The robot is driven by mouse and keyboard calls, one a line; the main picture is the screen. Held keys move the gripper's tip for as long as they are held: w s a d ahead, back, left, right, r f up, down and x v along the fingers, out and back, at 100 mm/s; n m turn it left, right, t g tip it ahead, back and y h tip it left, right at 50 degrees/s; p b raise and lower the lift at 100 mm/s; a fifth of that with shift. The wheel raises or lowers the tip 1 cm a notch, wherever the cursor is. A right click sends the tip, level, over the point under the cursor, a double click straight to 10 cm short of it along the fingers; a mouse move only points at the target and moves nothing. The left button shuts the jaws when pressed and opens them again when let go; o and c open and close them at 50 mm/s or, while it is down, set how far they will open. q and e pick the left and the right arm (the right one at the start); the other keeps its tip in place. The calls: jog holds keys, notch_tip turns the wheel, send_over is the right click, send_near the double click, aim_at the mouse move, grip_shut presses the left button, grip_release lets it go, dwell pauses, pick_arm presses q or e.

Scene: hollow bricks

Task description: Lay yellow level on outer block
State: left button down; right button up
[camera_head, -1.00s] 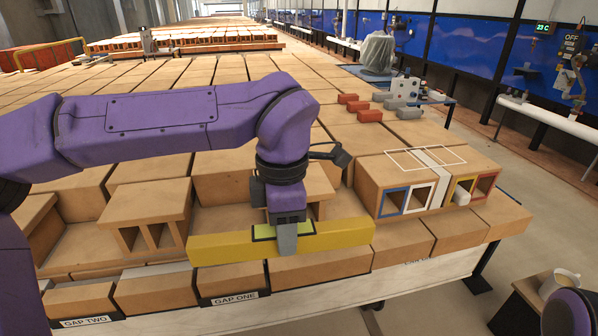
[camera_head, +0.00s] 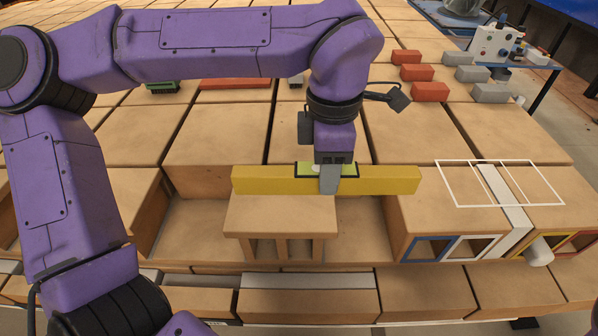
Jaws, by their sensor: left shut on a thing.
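My left gripper (camera_head: 328,182) points down and is shut on the middle of the long yellow level (camera_head: 388,180), which has a green and black centre. The level lies across the picture, about horizontal, above or at the rear top of a hollow block (camera_head: 280,218) with openings in front. I cannot tell whether it touches that block. Its right end reaches near the block at the right (camera_head: 425,215), which has white outlines on top and blue and white framed openings. Which block is the outer one is not clear. My right gripper is out of view.
A pale strip (camera_head: 503,196) and a white cylinder (camera_head: 538,250) are at the right block. Several red bricks (camera_head: 417,72) and grey bricks (camera_head: 490,93) stand behind. A row of blocks (camera_head: 310,297) runs along the front. Recesses flank the hollow block.

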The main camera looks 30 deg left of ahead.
pick_arm(q)
jog(key=s+a+f+p, duration=0.1)
jog(key=a+f+p, duration=0.1)
jog(key=a, duration=0.6)
jog(key=w+a+f, duration=0.1)
jog(key=f, duration=0.1)
jog(key=w+a+f, duration=0.1)
jog(key=f, duration=0.1)
jog(key=w+a+f, duration=0.1)
jog(key=w+f, duration=0.1)
jog(key=shift+f, duration=0.1)
jog(key=f, duration=0.1)
jog(key=s+f, duration=0.1)
jog(key=shift+a+f, duration=0.3)
jog(key=shift+a, duration=0.1)
jog(key=shift+f+p, duration=0.3)
jog(key=shift+f, duration=0.05)
jog(key=shift+w+f, duration=0.2)
jog(key=shift+w, duration=0.1)
jog(key=shift+s+d+f, duration=0.1)
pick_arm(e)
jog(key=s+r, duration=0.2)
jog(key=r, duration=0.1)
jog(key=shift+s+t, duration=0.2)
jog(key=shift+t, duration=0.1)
